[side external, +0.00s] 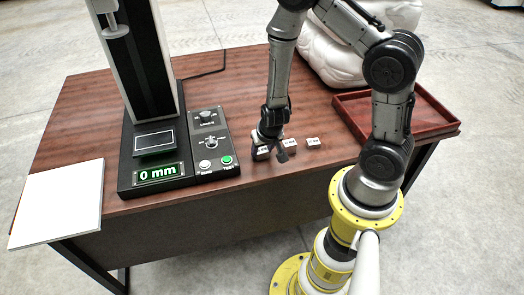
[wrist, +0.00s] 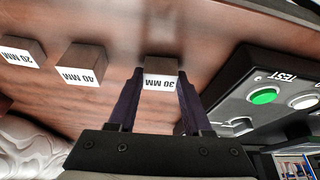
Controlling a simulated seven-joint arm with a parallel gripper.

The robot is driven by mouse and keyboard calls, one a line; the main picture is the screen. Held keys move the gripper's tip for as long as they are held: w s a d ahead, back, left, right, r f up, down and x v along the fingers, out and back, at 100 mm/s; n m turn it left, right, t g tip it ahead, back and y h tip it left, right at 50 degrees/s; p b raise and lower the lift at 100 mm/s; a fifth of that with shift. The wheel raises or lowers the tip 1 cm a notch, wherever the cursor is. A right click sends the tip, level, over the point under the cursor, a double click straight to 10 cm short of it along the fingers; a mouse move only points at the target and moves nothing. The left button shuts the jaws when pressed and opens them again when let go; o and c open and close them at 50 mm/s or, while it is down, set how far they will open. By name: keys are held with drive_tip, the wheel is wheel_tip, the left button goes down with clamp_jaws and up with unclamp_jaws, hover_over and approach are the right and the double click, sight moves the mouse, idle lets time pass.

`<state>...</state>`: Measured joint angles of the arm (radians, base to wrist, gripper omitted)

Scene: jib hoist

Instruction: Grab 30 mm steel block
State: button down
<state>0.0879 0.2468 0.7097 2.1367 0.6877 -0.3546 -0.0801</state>
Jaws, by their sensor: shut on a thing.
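The 30 mm steel block (wrist: 159,66) is a small grey cube with a white "30 MM" label, upside down in the wrist view. It sits between the two fingers of my gripper (wrist: 158,76), which is shut on it. In the side external view the block (side external: 261,154) is the leftmost of the row, partly hidden by my gripper (side external: 271,147). It is at table level; I cannot tell whether it is lifted. The 40 mm block (wrist: 83,64) and the 20 mm block (wrist: 22,52) stand apart from it in the wrist view.
A black test machine (side external: 125,185) with a "0 mm" display and a control panel (side external: 212,141) stands left of the blocks. A red-brown tray (side external: 430,120) lies at the right. A white sheet (side external: 58,203) lies at the left edge. The wooden table (side external: 225,80) is clear behind.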

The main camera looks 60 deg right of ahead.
drive_tip(key=shift+w+r, duration=0.1)
drive_tip(key=shift+r, duration=0.6)
drive_tip(key=s+a+r, duration=0.3)
drive_tip(key=s+r, duration=0.8)
drive_tip(key=s, duration=0.2)
drive_tip(key=shift+s+a+r, duration=0.15)
drive_tip(key=shift+s+r, duration=0.1)
drive_tip(key=shift+s, duration=0.15)
